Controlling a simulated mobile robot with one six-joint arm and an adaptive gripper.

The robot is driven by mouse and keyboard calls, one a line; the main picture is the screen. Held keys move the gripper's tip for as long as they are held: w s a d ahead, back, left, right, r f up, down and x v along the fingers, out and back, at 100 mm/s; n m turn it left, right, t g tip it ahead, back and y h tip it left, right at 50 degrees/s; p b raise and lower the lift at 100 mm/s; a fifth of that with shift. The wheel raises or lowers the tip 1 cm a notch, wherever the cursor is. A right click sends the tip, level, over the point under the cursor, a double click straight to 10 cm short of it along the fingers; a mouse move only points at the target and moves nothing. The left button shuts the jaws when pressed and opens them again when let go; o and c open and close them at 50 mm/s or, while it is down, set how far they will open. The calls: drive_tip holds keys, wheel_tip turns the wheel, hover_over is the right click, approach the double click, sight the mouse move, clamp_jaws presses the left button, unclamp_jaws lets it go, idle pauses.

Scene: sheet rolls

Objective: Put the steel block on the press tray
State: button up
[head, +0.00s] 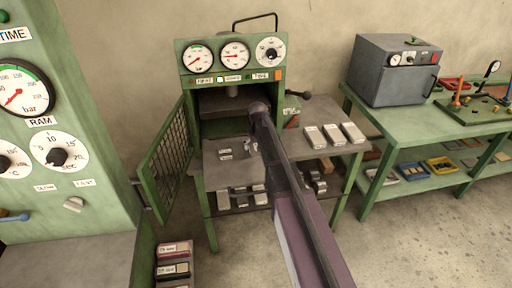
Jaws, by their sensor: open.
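A green press (232,53) with three dials stands in the middle of the head view, its front open. A grey plate, apparently the press tray (218,178), juts out below the opening and carries small light pieces (224,155). Several pale labelled blocks (333,134) lie on a grey surface right of the press. More grey blocks (240,199) sit on the shelf below. I cannot tell which one is the steel block. My dark arm crosses the middle and hides part of the plate and the opening. I cannot make out my gripper's fingers.
The mesh door (165,160) stands open left of the press. A large green cabinet (55,120) with dials fills the left side. A green bench (430,130) at right holds a grey oven-like box (393,72). The floor (425,235) at lower right is clear.

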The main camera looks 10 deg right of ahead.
wheel_tip(320, 180, up, 12)
drive_tip(key=s+p, duration=0.1)
drive_tip(key=p, duration=1)
drive_tip(key=shift+s+f, duration=0.25)
drive_tip(key=shift+s, duration=0.15)
drive_tip(key=s+g, duration=0.1)
drive_tip(key=s, duration=2.6)
drive_tip(key=shift+g, duration=0.4)
drive_tip(key=shift+s+f, duration=0.1)
drive_tip(key=c, duration=0.6)
